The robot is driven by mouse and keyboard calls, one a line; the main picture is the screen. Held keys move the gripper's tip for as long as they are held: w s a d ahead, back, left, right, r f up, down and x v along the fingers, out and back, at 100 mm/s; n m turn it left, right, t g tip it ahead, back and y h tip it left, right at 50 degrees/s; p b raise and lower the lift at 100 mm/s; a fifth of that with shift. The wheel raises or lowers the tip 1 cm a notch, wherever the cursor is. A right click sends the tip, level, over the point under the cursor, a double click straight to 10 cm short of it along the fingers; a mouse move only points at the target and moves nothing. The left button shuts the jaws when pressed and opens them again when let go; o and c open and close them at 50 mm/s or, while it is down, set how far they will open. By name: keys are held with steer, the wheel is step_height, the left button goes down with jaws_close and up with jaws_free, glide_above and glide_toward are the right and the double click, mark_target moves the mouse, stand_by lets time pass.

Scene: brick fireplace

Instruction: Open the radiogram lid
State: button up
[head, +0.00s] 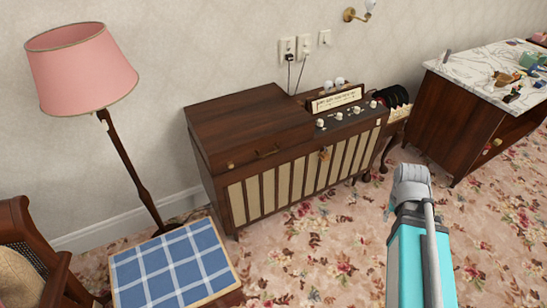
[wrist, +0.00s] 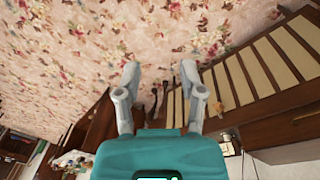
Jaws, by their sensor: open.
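The radiogram (head: 290,165) is a dark wooden cabinet against the wall, with cream slatted panels on its front. Its lid (head: 245,117) is the flat brown left part of the top and lies shut, with a small handle (head: 267,153) near the front edge. In the wrist view the radiogram's slatted front (wrist: 262,72) shows at the right, seen at a turned angle. My gripper (wrist: 159,72) is open and empty in the wrist view, its two grey fingers apart over the carpet beside the radiogram. In the head view I cannot make out its fingers.
A pink lamp (head: 82,68) stands left of the radiogram. A blue checked table top (head: 172,268) and a wooden chair (head: 30,250) are at front left. A marble-topped cabinet (head: 455,120) is at right. Records (head: 396,97) stand beside the radiogram. Flowered carpet (head: 310,255) in front is clear.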

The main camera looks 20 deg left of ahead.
steer(key=w+a+f+n+t+h+b, duration=0.3)
steer(key=w+a+f+n+b, duration=0.1)
steer(key=w+a+f+b, duration=0.4)
steer(key=n+t+y+b, duration=0.5)
steer(key=n+t+b, duration=0.9)
steer(key=b, duration=0.7)
glide_toward(271, 153)
steer(key=s+d+n+g, duration=0.1)
steer(key=s, duration=0.2)
steer(key=shift+s+a+r+n, duration=0.15)
steer(key=shift+a+r+n, duration=0.15)
steer(key=shift+a+r, duration=0.25)
steer(key=shift+d, duration=0.1)
steer(key=w, duration=0.4)
steer(key=w+f+b, duration=0.1)
steer(key=w, duration=0.4)
steer(key=w+f+b, duration=0.1)
steer(key=w, duration=0.3)
steer(key=shift+w+a, duration=0.35)
steer(key=shift+a, duration=0.05)
steer(key=shift+r, duration=0.1)
jaws_close()
